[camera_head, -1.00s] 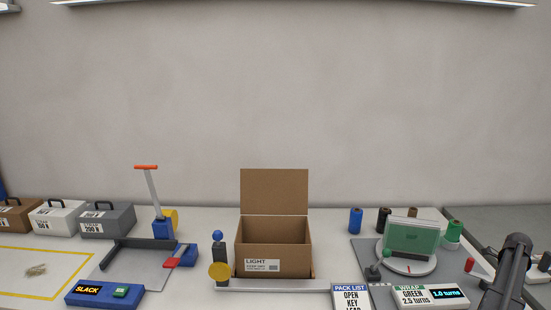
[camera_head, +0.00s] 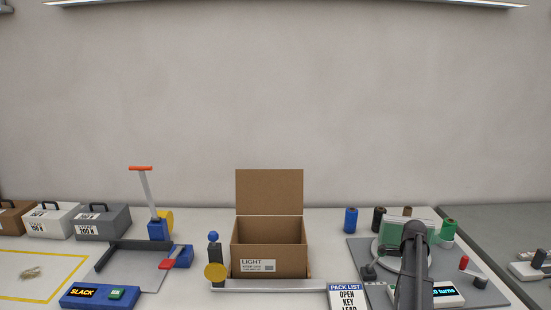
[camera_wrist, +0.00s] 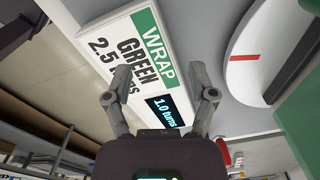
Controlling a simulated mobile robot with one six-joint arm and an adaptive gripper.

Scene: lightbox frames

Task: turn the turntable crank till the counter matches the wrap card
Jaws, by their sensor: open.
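The turntable is a white disc (camera_wrist: 268,45) with a red mark in the wrist view. In the head view it (camera_head: 379,255) carries a green-wrapped box (camera_head: 396,229), partly behind my arm. The wrap card (camera_wrist: 122,48) reads GREEN 2.5 turns; the counter (camera_wrist: 168,106) beside it reads 1.0 turns. A red upright knob (camera_head: 463,262), possibly the crank handle, stands right of the turntable. My gripper (camera_wrist: 164,86) is open and empty, in front of the card and counter in the wrist view.
Several spools, including blue (camera_head: 350,220) and green (camera_head: 448,230), stand behind the turntable. An open cardboard box (camera_head: 268,262) and a pack list card (camera_head: 347,297) are to its left. A gap separates this table from another surface (camera_head: 500,240) at right.

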